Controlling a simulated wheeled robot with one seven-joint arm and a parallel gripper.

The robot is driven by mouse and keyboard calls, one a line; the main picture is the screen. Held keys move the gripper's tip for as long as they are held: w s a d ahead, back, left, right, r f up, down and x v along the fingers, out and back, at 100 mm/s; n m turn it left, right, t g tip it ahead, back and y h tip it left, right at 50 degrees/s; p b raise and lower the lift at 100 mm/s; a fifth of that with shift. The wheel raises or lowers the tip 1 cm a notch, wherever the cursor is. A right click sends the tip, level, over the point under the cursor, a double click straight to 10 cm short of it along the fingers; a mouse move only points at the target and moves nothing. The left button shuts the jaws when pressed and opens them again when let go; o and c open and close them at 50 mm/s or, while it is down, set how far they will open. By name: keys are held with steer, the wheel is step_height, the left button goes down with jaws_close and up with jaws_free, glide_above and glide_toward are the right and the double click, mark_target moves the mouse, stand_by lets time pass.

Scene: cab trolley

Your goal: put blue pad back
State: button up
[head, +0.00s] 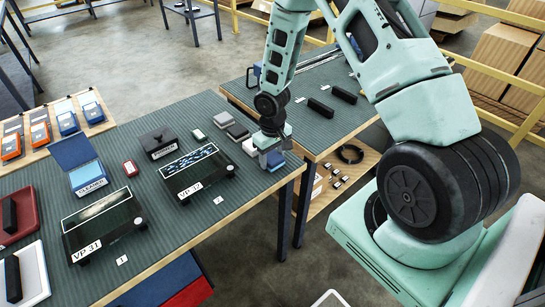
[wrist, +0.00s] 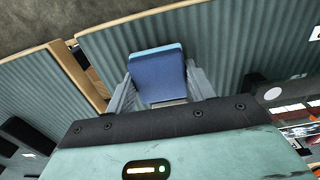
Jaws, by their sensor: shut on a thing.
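The blue pad (wrist: 157,76) is between the two fingers of my gripper (wrist: 160,92) in the wrist view, with its broad blue face showing and a lighter blue layer at its far edge. In the head view the blue pad (head: 275,160) shows just below my gripper (head: 268,152), at the right end of the green-topped table (head: 225,215). My gripper is shut on it. I cannot tell whether the pad touches the table top. An open blue box (head: 75,153) with a light blue inside and a white label stands at the left of the table.
A dark case (head: 158,143) and two dark display panels, VP 32 (head: 195,168) and VP 31 (head: 100,225), lie further left. A second table (head: 320,85) with black bars adjoins at the back right.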

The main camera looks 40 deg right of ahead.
steer(key=shift+f, duration=0.3)
steer(key=shift+f, duration=0.15)
steer(key=o, duration=1)
steer(key=shift+o, duration=0.2)
